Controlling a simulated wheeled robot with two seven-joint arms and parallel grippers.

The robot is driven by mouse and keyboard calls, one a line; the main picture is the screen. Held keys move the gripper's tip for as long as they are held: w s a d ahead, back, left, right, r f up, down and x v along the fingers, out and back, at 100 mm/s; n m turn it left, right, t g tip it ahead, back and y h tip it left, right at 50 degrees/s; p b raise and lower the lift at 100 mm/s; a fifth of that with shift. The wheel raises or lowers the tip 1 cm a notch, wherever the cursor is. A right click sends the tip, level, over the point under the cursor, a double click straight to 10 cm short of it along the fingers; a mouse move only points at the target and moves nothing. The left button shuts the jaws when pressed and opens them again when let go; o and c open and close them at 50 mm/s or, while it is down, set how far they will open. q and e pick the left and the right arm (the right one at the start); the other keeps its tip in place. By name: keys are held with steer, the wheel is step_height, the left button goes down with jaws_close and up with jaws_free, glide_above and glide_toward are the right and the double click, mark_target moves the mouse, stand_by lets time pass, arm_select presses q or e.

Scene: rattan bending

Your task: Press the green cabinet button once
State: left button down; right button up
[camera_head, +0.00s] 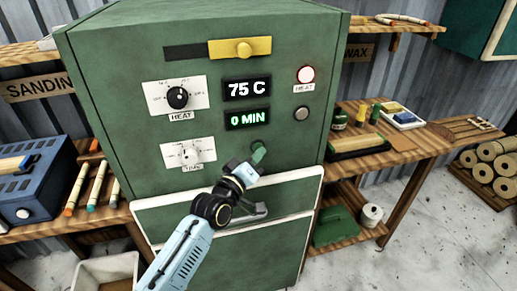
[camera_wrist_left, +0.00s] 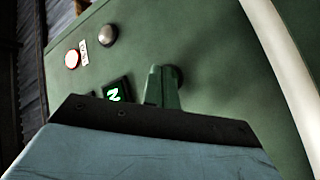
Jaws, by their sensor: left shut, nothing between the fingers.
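The green cabinet button (camera_head: 260,147) is on the cabinet's front, below the 0 MIN display and right of the lower dial. My left gripper (camera_head: 255,161) is shut and empty, its tip right at the button from below and in front. In the left wrist view the gripper tip (camera_wrist_left: 161,88) points at the round green button (camera_wrist_left: 175,76) and hides part of it. I cannot tell whether they touch. The green cabinet (camera_head: 130,70) fills the middle of the head view. My right gripper is in neither view.
The upper display (camera_head: 247,89) reads 75 C. A lit HEAT lamp (camera_head: 306,74) and a grey button (camera_head: 301,114) are to its right. A white-edged drawer with a handle (camera_head: 250,212) lies below my gripper. Wooden benches (camera_head: 425,150) with goods stand on both sides.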

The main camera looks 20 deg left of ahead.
arm_select(q)
steer(key=shift+w+a, duration=0.1)
steer(key=shift+w, duration=0.05)
stand_by(0.5)
steer(key=shift+s+d+p, duration=0.45)
steer(key=shift+s+p, duration=0.15)
steer(key=shift+s, duration=0.1)
steer(key=s+d+p, duration=0.2)
steer(key=s+p, duration=0.1)
steer(key=s, duration=0.1)
steer(key=shift+s+d, duration=0.1)
steer(key=shift+d, duration=0.3)
stand_by(0.4)
